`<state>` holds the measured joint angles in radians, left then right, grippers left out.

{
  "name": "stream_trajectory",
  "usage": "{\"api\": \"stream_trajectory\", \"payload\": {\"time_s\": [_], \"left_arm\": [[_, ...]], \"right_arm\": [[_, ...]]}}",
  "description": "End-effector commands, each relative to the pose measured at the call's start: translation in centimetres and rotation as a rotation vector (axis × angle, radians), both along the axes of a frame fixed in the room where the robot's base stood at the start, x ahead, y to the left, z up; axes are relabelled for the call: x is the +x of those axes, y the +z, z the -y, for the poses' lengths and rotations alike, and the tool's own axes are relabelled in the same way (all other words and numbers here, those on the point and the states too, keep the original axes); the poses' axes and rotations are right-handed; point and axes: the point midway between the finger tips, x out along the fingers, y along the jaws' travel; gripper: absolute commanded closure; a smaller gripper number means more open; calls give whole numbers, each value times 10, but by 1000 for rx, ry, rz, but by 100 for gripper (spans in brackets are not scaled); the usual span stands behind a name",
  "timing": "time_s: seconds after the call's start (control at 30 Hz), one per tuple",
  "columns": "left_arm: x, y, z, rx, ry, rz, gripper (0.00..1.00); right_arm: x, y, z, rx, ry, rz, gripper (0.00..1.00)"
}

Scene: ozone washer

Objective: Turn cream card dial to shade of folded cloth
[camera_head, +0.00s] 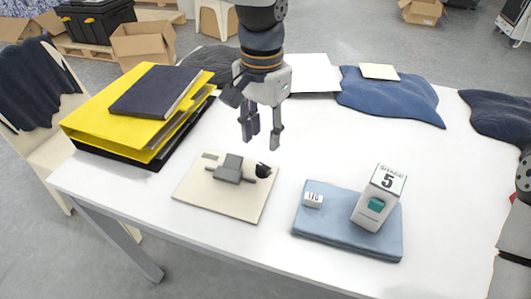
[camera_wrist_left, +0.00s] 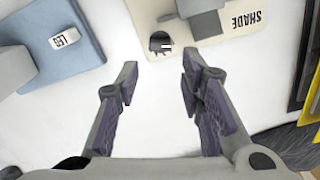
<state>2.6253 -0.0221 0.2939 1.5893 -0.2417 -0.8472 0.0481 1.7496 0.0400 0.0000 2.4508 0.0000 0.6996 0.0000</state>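The cream card (camera_head: 205,195) lies flat near the front of the table, with a grey block (camera_head: 235,168) and a black dial (camera_head: 263,170) on it. In the left wrist view the dial (camera_wrist_left: 160,42) shows a white mark, and the card reads "SHADE". A light blue folded cloth (camera_head: 330,232) lies right of the card. It carries a white box (camera_head: 383,198) reading "SHADE 5" with a teal window, and a small labelled white block (camera_head: 313,200). My left gripper (camera_head: 262,140) is open and empty, above the table just behind the dial.
The table's middle is clear.

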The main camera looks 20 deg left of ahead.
Motion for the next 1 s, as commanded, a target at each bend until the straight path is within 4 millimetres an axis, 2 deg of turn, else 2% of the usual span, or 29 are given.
{"api": "stream_trajectory", "payload": {"time_s": [0.03,0.1,0.2,0.33,0.67,0.7,0.83,1.0], "left_arm": [[-2,-18,0,2,-2,-11,65],[-1,-37,0,1,-1,-10,65],[-1,-59,0,1,-1,-9,65],[-1,-77,0,1,-1,-5,65],[0,-83,0,0,-1,0,65],[0,-83,0,0,-1,0,70],[0,-83,0,0,-1,-1,99],[0,-83,0,0,-3,-1,100]], "right_arm": [[-2,-2,0,0,0,-9,33],[-4,-4,0,0,0,-14,33],[-5,-6,0,0,0,-20,33],[-7,-8,0,0,0,-25,33],[-7,-8,0,0,0,-25,33],[-7,-8,0,0,0,-25,33],[-7,-8,0,0,0,-25,33],[-7,-7,0,0,0,-25,33]]}}
